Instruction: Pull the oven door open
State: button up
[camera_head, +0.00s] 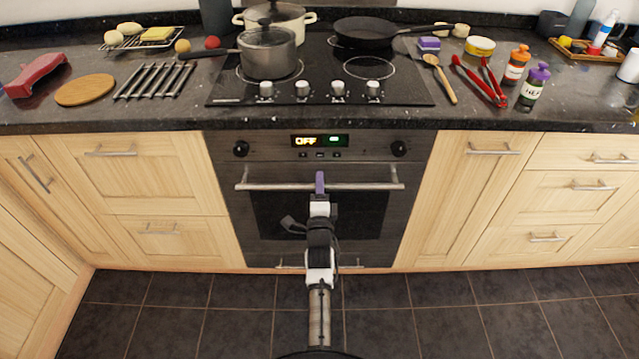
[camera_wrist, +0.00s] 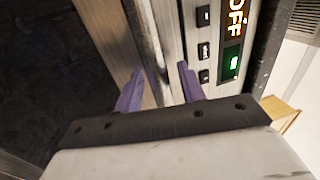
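The built-in oven's door (camera_head: 265,220) is dark with a glass pane and stands shut, flush with the cabinets. Its silver bar handle (camera_head: 270,187) runs across the top of the door. My gripper (camera_head: 320,183) is at the middle of the handle, its purple fingers pointing at the door. In the wrist view my gripper (camera_wrist: 160,87) has its two purple fingers apart. The handle bar (camera_wrist: 148,35) runs between them, with some room on either side. Contact with the bar does not show.
The control panel (camera_head: 365,147) above the door reads "OFF" and has two knobs. The granite counter (camera_head: 180,118) overhangs above, with a cooktop (camera_head: 330,90) and pots. Wooden drawers (camera_head: 155,175) flank the oven. The tiled floor (camera_head: 440,315) in front is clear.

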jog(key=shift+c, duration=0.5)
grip_shut()
